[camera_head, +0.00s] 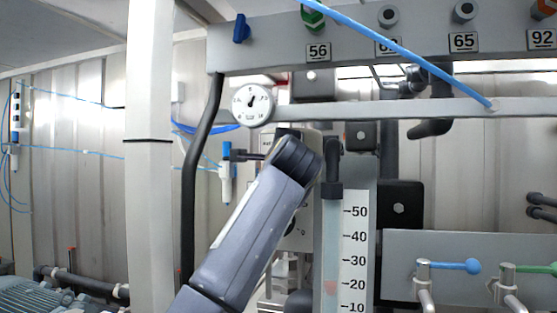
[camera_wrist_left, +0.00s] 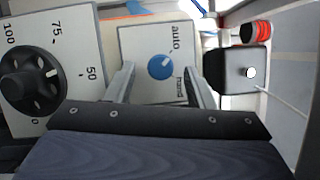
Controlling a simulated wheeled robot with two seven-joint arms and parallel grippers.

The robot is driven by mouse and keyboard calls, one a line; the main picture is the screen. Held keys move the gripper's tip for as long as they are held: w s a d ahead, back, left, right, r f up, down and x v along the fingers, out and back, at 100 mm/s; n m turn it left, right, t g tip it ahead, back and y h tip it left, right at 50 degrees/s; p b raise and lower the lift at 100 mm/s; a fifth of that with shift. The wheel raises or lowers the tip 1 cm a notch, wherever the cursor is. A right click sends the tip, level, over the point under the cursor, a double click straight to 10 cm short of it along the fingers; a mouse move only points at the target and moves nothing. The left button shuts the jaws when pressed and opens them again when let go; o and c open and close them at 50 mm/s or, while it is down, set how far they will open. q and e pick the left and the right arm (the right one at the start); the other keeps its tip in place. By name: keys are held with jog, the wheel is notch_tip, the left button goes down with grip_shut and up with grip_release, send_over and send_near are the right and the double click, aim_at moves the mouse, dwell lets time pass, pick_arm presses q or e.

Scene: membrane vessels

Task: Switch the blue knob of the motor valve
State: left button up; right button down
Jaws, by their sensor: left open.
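The blue knob (camera_wrist_left: 161,67) sits on a pale panel (camera_wrist_left: 140,42) in the left wrist view. The words "auto" and "hand" are printed beside it. A small light mark on the knob seems to lean toward "auto". My left gripper (camera_wrist_left: 160,88) is open, with one finger on each side of the knob in the picture. The fingers look apart from the knob; I cannot tell the depth between them. In the head view my left arm comes up from the bottom and hides the knob. My right gripper is not in view.
A black dial knob (camera_wrist_left: 32,84) with a 50-75-100 scale is left of the panel. A black block (camera_wrist_left: 237,70) is close on the right. In the head view a round gauge (camera_head: 252,105), a scaled column (camera_head: 345,250) and a black hose (camera_head: 200,170) surround my arm.

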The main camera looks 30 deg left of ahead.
pick_arm(q)
jog(key=b+v, duration=0.2)
jog(key=v, duration=0.3)
jog(key=shift+s+d, duration=0.25)
jog(key=shift+s, duration=0.1)
jog(key=shift+f, duration=0.1)
